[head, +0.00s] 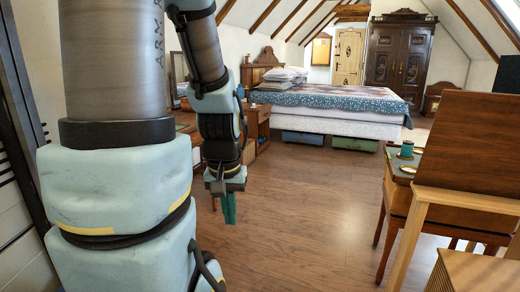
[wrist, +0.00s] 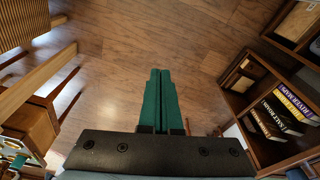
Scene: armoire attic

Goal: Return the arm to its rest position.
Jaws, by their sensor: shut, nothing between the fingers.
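My gripper (head: 229,208) hangs at the end of my arm in the head view, pointing down over the open wooden floor. Its two green fingers lie side by side and touch along their length in the wrist view (wrist: 160,100). It is shut and empty. The arm is bent, with the upper links close to the camera at the left of the head view.
A bed (head: 335,105) and dark armoire (head: 400,55) are at the back. The wrist view shows a bookshelf (wrist: 262,85). The middle floor (head: 310,190) is clear.

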